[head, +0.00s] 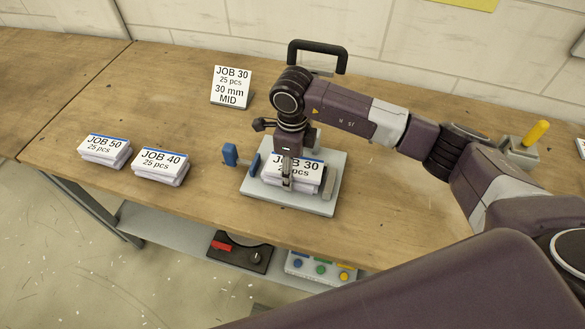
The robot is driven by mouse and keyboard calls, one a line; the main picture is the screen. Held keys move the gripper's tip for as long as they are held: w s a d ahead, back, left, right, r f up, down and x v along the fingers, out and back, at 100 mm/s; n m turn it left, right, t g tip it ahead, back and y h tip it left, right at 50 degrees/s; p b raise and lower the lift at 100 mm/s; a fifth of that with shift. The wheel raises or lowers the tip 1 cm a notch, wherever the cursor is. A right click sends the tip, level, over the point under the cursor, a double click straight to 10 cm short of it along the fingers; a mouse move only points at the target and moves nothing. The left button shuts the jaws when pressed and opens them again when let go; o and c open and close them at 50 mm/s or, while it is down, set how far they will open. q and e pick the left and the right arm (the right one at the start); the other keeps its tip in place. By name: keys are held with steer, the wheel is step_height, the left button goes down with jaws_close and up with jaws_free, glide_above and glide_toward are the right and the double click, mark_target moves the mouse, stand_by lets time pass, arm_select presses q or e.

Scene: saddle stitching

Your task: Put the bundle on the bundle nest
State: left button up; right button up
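The JOB 30 bundle (309,172), a white stack with a blue-edged label, lies on or just above a light grey plate (322,202), which appears to be the bundle nest. Whether the bundle rests on the plate is unclear. My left gripper is out of view.
A JOB 50 bundle (104,151) and a JOB 40 bundle (160,167) lie at left. A JOB 30 sign (231,87) reads "30 mm MID". A black handle (318,45) stands behind my arm. A yellow lever (536,133) is at right.

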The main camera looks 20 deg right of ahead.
steer(key=o, duration=0.5)
steer(key=shift+r, duration=0.2)
steer(key=shift+w+r, duration=0.1)
steer(key=shift+r, duration=0.15)
step_height(320, 180, up, 12)
steer(key=b, duration=0.3)
steer(key=shift+f+b, duration=0.25)
steer(key=shift+b, duration=0.1)
steer(key=shift+c, duration=0.8)
